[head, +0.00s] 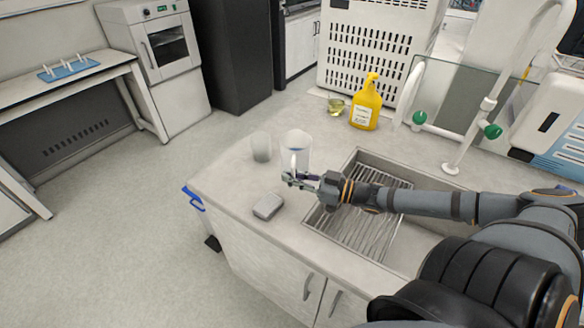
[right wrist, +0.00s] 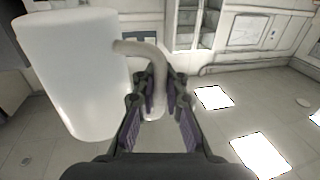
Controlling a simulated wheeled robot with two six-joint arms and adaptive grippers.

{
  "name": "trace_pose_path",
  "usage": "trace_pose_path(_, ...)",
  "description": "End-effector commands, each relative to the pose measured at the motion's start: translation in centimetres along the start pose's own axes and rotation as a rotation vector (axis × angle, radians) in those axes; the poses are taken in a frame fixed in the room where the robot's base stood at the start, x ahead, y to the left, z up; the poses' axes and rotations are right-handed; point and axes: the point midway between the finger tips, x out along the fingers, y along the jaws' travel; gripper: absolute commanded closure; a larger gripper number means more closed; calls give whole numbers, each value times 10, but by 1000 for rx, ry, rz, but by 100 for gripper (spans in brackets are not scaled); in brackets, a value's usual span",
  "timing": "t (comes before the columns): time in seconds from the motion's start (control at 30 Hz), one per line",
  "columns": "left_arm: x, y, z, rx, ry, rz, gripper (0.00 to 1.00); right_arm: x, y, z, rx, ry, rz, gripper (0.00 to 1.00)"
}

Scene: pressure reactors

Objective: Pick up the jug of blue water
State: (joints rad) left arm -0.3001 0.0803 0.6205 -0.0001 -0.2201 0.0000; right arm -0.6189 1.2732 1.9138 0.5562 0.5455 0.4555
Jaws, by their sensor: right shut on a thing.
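The jug (head: 296,147) is a pale, translucent vessel at the left end of the sink counter; a faint bluish tint shows inside it. My right gripper (head: 302,180) reaches in from the right and is at the jug's near side. In the right wrist view the jug (right wrist: 70,80) fills the left side, whitish and cylindrical. Its curved handle (right wrist: 155,65) runs between the two fingers of my right gripper (right wrist: 160,115), which is shut on it. I cannot tell whether the jug's base touches the counter. My left gripper is not in view.
A whitish beaker (head: 261,147) stands just left of the jug. A small grey block (head: 268,206) lies near the counter's front edge. The sink with a wire rack (head: 352,232) lies under my right arm.

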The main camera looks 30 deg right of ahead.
Motion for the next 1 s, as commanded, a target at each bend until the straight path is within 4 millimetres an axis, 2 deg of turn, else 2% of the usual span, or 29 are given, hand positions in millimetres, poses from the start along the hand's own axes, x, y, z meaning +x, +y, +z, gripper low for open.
trace_pose_path(0.03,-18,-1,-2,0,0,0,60,-1,-5,-16,2,2,-1,100)
trace_pose_path(0.2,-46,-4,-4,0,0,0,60,-6,-20,-34,2,2,-1,100)
trace_pose_path(0.37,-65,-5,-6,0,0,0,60,-14,-42,-42,3,2,0,100)
trace_pose_path(0.7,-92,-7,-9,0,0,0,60,-26,-80,-56,1,2,0,100)
trace_pose_path(1.0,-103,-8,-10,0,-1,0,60,-32,-98,-62,0,3,-1,100)
